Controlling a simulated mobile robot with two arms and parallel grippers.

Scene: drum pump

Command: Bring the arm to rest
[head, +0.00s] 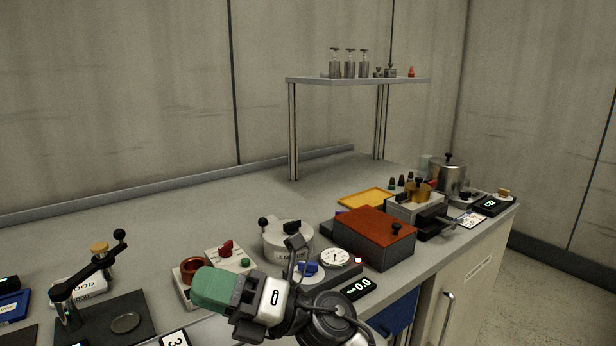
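My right arm comes in from the bottom centre of the head view, with a green cover, a pale grey link and a dark round joint. Nothing held shows. My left gripper is not in view.
A red-topped box (374,232), a dial gauge (335,257) and a display (357,288) stand right of my arm. A red-ringed holder (193,268) is close left. A black lever press (88,275) stands farther left. The back left bench (150,225) is clear.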

